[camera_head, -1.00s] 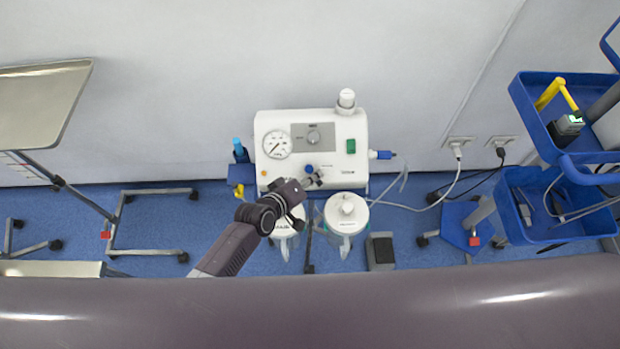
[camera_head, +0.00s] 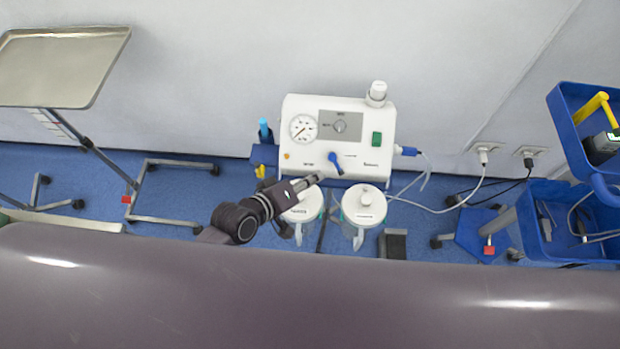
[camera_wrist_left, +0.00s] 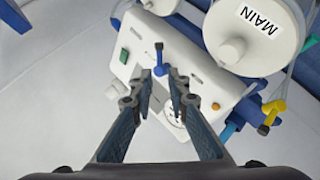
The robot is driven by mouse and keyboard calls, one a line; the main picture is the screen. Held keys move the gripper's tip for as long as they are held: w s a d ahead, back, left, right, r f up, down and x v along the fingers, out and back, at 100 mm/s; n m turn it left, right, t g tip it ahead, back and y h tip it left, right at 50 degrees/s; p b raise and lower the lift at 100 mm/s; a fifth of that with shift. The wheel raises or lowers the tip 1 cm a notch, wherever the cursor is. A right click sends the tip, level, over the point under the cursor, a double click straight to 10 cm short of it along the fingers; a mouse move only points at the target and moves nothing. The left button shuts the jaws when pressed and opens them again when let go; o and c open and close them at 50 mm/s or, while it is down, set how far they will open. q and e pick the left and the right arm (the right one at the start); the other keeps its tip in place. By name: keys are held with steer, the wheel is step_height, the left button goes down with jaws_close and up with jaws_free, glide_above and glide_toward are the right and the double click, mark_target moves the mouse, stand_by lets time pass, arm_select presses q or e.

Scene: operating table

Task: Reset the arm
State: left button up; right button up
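A white suction machine (camera_head: 360,150) with a round gauge (camera_head: 303,128), a green switch (camera_head: 376,139) and a blue lever (camera_head: 336,163) stands against the wall. My left gripper (camera_head: 312,180) is just below and left of the lever, in front of the machine. In the left wrist view its two fingers (camera_wrist_left: 163,78) are apart with nothing between them, and the blue lever (camera_wrist_left: 159,57) shows beyond the tips, not held. The machine also shows there (camera_wrist_left: 190,62). My right gripper is in neither view.
Two white-lidded canisters (camera_head: 366,205) (camera_head: 303,206) hang below the machine, close to my left gripper. A metal tray stand (camera_head: 60,65) is at the left, a blue cart (camera_head: 560,215) at the right. A dark padded surface (camera_head: 300,300) spans the front.

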arm_select(q)
steer(key=shift+s+r, duration=0.1)
stand_by(0.6)
steer(key=s+a+r+m+g+y, duration=0.3)
steer(key=s+a, duration=0.6)
steer(key=s+a+r+m+g+y, duration=0.2)
steer(key=s+a+m+g+y, duration=0.15)
steer(key=s+a, duration=0.45)
step_height(320, 180, down, 28)
steer(key=s+b, duration=0.2)
steer(key=s+a+f+g+b, duration=0.1)
steer(key=s+a+f, duration=0.2)
steer(key=s+f, duration=1.4)
steer(key=shift+s+f, duration=0.2)
steer(key=shift+f, duration=0.15)
